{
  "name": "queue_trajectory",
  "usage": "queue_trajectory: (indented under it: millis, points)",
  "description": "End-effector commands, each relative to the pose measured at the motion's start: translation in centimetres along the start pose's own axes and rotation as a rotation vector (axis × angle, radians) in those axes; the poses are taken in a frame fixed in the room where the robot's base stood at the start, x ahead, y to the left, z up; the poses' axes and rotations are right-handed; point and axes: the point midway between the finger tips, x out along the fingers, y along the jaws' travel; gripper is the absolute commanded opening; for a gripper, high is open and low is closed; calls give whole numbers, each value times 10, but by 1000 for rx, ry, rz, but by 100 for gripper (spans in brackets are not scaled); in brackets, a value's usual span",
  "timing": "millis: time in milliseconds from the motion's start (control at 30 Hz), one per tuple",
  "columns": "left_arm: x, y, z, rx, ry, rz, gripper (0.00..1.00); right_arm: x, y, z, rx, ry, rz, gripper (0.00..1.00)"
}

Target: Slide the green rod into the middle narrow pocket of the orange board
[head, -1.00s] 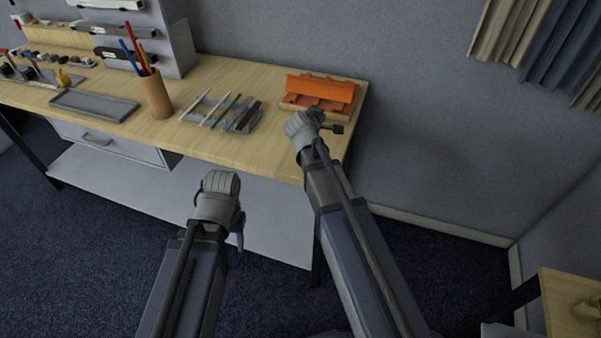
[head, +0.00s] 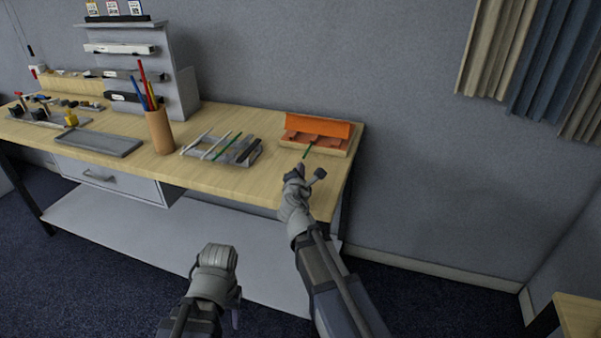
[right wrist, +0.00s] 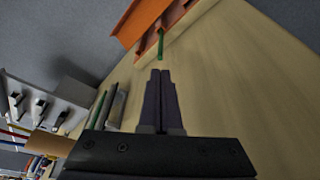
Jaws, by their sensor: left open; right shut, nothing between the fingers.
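The orange board (head: 318,128) lies at the right end of the table, its raised back panel against the wall side; it also shows in the right wrist view (right wrist: 143,20). A short green rod (head: 307,152) sticks out of the board's front edge towards me, and shows in the right wrist view (right wrist: 161,45). I cannot tell which pocket it is in or how deep. My right gripper (head: 298,170) is shut and empty, its fingertips (right wrist: 160,73) just short of the rod's near end, apart from it. My left gripper (head: 218,256) is open and empty, in front of the table.
A grey tray (head: 190,152) with white, green and dark rods stands left of the board. A pencil cup (head: 159,132), a flat grey tray (head: 98,144) and a shelf unit (head: 183,95) stand further left. The tabletop (head: 250,187) is clear at the front.

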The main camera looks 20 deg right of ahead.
Motion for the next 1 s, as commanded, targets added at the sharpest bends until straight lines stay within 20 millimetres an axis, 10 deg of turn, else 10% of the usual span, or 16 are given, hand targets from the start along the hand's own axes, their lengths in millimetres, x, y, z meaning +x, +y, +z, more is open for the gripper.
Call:
queue_trajectory:
  millis: [433,1000]
  points:
    - [9,1,0,0,0,0,50,48,0,-1,2,-1,-1,0]
    - [10,1,0,0,0,0,50,54,0,0,1,0,-1,0]
